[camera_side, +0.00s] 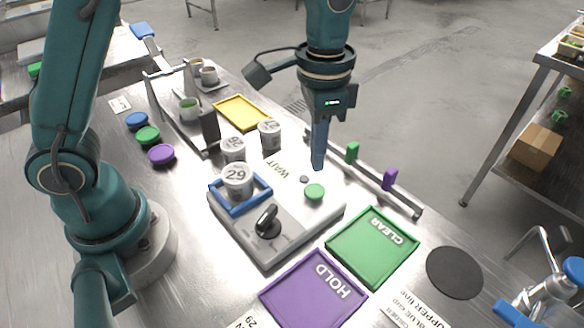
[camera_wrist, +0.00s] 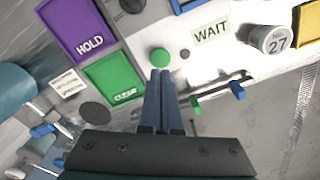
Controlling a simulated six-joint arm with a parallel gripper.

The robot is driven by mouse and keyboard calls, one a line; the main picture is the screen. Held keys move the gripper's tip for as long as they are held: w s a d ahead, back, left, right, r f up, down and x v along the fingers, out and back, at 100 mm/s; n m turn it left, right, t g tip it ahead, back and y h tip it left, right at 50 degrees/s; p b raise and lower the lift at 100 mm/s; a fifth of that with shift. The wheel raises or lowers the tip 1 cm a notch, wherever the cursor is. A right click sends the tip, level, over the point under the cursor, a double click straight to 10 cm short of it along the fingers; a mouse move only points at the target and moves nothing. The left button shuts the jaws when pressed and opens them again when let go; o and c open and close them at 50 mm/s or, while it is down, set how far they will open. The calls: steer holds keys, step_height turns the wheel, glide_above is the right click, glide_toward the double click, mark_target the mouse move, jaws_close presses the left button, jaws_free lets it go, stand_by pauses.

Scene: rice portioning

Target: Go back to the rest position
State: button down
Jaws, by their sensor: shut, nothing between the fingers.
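My gripper (camera_side: 319,166) is shut and empty, pointing down above the far edge of the grey scale-like device (camera_side: 290,240). In the wrist view its two blue fingers (camera_wrist: 161,75) are together, with the green button (camera_wrist: 160,57) just beyond their tips. In the side view the green button (camera_side: 314,191) lies a little below the fingertips, which look apart from it. A can marked 29 (camera_side: 238,180) stands inside the blue square frame (camera_side: 222,205) on the device. A black knob (camera_side: 267,222) is at the device's front.
Two more cans (camera_side: 233,150) (camera_side: 269,134) stand behind, near the WAIT label (camera_side: 277,170). The purple HOLD tray (camera_side: 272,293) and green CLEAR tray (camera_side: 342,247) are empty. A yellow tray (camera_side: 240,112) lies further back.

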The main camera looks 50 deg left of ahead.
steer(key=shift+w+a+r, duration=0.1)
steer(key=shift+w+r, duration=0.05)
steer(key=shift+r, duration=0.2)
steer(key=s+a+r+n+t, duration=0.45)
steer(key=s+a+r, duration=0.25)
steer(key=s+r, duration=0.2)
steer(key=shift+n+t, duration=0.55)
steer(key=shift+n, duration=0.2)
steer(key=s+f, duration=0.4)
steer(key=shift+a, duration=0.4)
